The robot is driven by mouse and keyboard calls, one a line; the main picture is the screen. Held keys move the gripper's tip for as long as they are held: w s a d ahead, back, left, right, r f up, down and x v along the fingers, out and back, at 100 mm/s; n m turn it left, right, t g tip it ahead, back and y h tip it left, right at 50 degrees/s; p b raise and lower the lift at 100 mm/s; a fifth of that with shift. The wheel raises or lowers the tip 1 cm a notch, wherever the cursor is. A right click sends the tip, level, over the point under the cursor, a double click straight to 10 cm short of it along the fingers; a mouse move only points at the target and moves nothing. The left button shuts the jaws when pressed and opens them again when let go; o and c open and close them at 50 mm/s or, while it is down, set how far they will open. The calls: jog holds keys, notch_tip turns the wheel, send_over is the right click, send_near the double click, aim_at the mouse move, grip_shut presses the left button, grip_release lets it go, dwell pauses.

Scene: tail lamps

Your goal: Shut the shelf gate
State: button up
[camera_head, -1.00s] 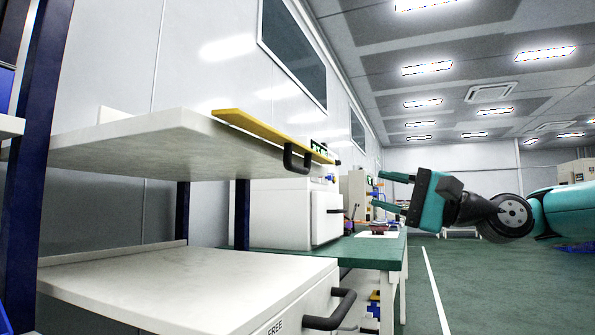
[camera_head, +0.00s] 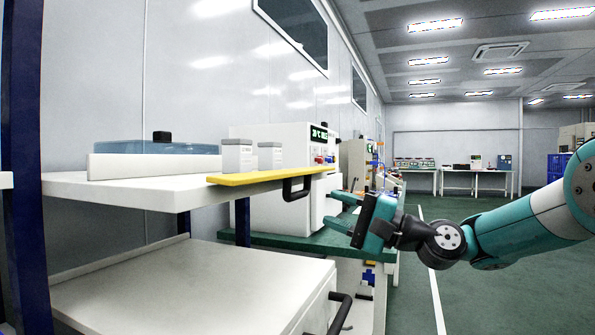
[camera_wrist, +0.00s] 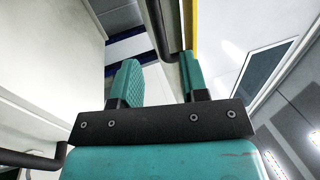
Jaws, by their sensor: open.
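The shelf gate appears to be the yellow-edged panel (camera_head: 250,178) at the front edge of the upper white shelf (camera_head: 120,190). It looks nearly flat, with a black bar handle (camera_head: 297,190) below its edge. My gripper (camera_head: 331,208) is open and empty, just right of the handle, fingers pointing left toward it. In the wrist view the handle (camera_wrist: 158,30) is ahead of my open gripper (camera_wrist: 160,82), lined up between the fingers. The yellow edge (camera_wrist: 195,25) shows beside the right finger. I see no contact with the handle.
A blue-lidded tray (camera_head: 155,150) and two small white boxes (camera_head: 238,156) stand on the upper shelf. Below is a white cabinet (camera_head: 190,280) with a black handle (camera_head: 340,313). A green workbench (camera_head: 290,243) is behind. The floor at right is clear.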

aim_at(301, 196)
jog(key=x, duration=0.8)
jog(key=shift+w+a+r, duration=0.1)
jog(key=shift+w+a, duration=0.05)
jog(key=shift+a, duration=0.1)
jog(key=shift+c, duration=0.3)
grip_shut()
